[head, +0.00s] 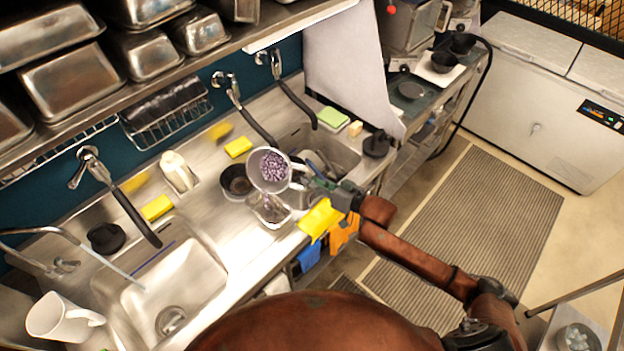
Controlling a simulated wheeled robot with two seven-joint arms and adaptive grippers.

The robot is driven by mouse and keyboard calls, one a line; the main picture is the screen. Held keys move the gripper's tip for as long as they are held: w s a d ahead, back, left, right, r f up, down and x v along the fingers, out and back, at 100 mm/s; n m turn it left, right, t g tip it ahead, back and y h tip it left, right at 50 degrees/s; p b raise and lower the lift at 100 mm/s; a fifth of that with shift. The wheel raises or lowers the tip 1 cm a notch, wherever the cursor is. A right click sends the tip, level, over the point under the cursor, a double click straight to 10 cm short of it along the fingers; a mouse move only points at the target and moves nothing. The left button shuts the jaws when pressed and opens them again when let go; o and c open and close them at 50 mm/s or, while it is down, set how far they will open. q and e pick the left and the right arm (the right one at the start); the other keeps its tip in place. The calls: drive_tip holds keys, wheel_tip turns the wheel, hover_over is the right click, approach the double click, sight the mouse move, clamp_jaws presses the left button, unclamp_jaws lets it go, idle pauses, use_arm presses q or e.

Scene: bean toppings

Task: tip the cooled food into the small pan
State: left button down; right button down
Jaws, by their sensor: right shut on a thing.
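My right gripper (308,185) is shut on the handle of a pale round vessel (256,174). Purple beans (275,166) show inside the vessel, whose opening faces my camera. The vessel is over the steel counter between the two sinks. A small steel pan (268,212) is just below it in the picture, partly covered by the vessel. A dark round pan (232,183) is at the vessel's left. I cannot tell the height of the vessel above them. My left gripper is not in view.
A sink (178,285) with a tap is at the left, and a white pitcher (60,318) stands beside it. Another sink (335,150) lies behind my right gripper. Yellow sponges (238,147) and a yellow cloth (320,218) are on the counter. A shelf of steel pans (75,80) overhangs the back.

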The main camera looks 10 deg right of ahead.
drive_tip(key=shift+s+a+f+n+t+b, duration=0.25)
drive_tip(key=shift+s+f+n+t+b, duration=0.5)
drive_tip(key=shift+b, duration=0.5)
drive_tip(key=shift+s+a+f+n+t+y+b, duration=0.35)
drive_tip(key=shift+s+n+b, duration=0.4)
drive_tip(key=shift+b, duration=0.6)
drive_tip(key=shift+s+a+f+n+t+y+b, duration=0.15)
drive_tip(key=shift+s+f+n+t+y+b, duration=0.2)
drive_tip(key=shift+n+b, duration=0.8)
drive_tip(key=shift+s+a+f+n+t+y+b, duration=0.35)
drive_tip(key=shift+s+n+b, duration=0.35)
drive_tip(key=shift+b, duration=0.85)
drive_tip(key=shift+d, duration=0.1)
drive_tip(key=shift+r, duration=0.1)
